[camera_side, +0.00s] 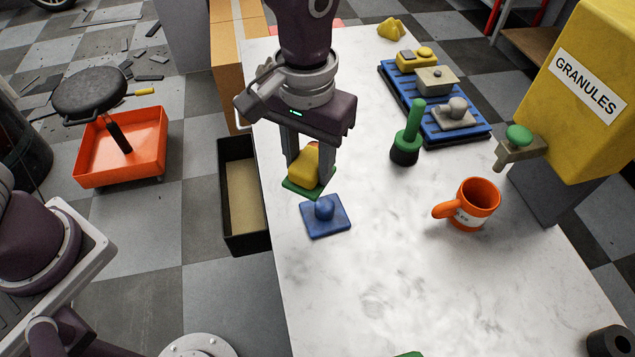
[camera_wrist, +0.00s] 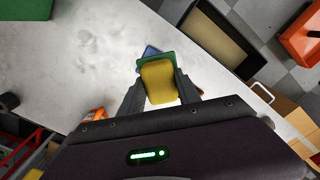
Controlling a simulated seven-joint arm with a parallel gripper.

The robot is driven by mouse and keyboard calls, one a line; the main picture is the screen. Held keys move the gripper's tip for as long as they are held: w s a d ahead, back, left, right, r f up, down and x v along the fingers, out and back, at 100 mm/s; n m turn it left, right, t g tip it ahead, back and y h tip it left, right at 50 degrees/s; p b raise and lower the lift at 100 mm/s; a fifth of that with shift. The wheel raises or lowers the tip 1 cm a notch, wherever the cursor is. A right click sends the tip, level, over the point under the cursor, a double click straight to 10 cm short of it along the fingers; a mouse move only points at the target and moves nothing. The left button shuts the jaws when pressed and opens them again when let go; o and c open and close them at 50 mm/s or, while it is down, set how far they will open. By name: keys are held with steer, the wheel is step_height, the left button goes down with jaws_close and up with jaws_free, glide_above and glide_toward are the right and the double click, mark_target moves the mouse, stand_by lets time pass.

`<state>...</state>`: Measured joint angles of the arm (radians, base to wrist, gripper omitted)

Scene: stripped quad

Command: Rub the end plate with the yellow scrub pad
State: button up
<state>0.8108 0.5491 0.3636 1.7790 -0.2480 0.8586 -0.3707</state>
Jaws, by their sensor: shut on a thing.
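My gripper (camera_side: 308,172) is shut on the yellow scrub pad (camera_side: 302,162), a yellow block with a green underside. In the wrist view the pad (camera_wrist: 158,82) sits between the two fingers (camera_wrist: 160,90). In the wrist view a blue edge (camera_wrist: 150,50) shows beyond the pad. The pad appears held above the table; its exact gap is unclear. No label marks which piece is the end plate.
A green-handled tool (camera_side: 408,140), an orange mug (camera_side: 477,202) and a yellow granules dispenser (camera_side: 590,100) stand to the right. A blue rack (camera_side: 470,133) holds several knobbed pieces behind. A black open bin (camera_side: 245,245) stands beside the table's left edge. The front table is mostly clear.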

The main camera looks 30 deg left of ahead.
steer(key=shift+f, duration=0.15)
steer(key=shift+f, duration=3.6)
steer(key=shift+w+d+f, duration=0.15)
steer(key=shift+w+d, duration=0.75)
steer(key=shift+d, duration=0.05)
steer(key=shift+w+d+f, duration=0.1)
steer(key=shift+w+d, duration=0.8)
jaws_close()
steer(key=shift+s+a, duration=1.8)
steer(key=shift+s, duration=0.05)
steer(key=shift+w+d, duration=1.85)
steer(key=shift+w, duration=0.05)
steer(key=shift+s+a, duration=1.9)
steer(key=shift+a, duration=0.05)
steer(key=shift+r, duration=4.05)
steer(key=shift+w, duration=0.1)
